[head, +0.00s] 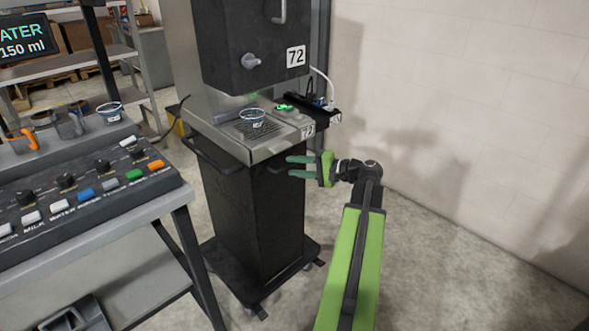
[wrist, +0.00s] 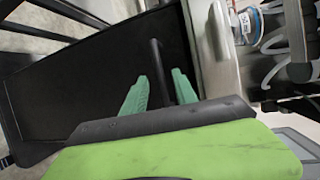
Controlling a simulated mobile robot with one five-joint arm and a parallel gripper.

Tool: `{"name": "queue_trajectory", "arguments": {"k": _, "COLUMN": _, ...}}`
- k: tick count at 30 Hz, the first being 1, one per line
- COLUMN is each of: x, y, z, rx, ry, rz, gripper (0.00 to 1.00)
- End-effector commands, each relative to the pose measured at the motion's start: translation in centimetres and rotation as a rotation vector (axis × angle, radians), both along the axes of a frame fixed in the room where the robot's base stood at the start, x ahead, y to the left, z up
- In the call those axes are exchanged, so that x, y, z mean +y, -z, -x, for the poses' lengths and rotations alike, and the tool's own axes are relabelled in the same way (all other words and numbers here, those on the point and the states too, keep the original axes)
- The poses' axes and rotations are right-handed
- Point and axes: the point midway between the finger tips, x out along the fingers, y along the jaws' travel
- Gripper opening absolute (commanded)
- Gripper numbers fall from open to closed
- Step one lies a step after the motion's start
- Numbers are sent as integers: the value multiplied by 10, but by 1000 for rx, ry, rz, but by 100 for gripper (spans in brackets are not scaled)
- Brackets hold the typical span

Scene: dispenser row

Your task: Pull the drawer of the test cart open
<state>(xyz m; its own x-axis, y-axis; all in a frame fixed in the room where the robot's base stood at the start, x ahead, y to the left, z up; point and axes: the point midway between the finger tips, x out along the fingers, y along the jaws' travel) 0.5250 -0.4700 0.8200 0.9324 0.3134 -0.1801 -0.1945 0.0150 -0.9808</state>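The test cart (head: 228,195) is a black cabinet on casters under a steel dispenser. Its black front panel (wrist: 60,95) fills the left and middle of the wrist view. A dark bar handle (wrist: 157,58) stands on that panel. My gripper (head: 290,166) is at the cart's upper front, below the steel ledge, with two green fingers apart. In the wrist view, my gripper (wrist: 160,80) has one finger on each side of the handle's near end, with gaps showing. I cannot tell how deep the bar lies between them. No drawer gap shows, and the fingers partly hide the handle.
A cup (head: 252,118) stands on the steel drip tray above the cart. A control table (head: 80,230) with buttons and knobs is at left. A cart push-bar (head: 205,158) sticks out on the left side. Bare floor and a white wall (head: 470,100) lie to the right.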

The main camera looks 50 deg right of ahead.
Motion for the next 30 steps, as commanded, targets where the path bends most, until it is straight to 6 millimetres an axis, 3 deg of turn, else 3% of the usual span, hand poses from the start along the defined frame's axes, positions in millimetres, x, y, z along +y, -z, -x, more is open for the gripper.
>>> {"name": "queue_trajectory", "arguments": {"k": 10, "x": 3, "y": 1, "z": -6, "rx": 0, "ry": -1, "rz": 0, "gripper": 34}}
{"name": "queue_trajectory", "arguments": {"k": 18, "x": 3, "y": 1, "z": -6, "rx": 0, "ry": -2, "rz": 1, "gripper": 0}}
{"name": "queue_trajectory", "arguments": {"k": 30, "x": 3, "y": 1, "z": -6, "rx": 1, "ry": -3, "rz": 1, "gripper": 0}}
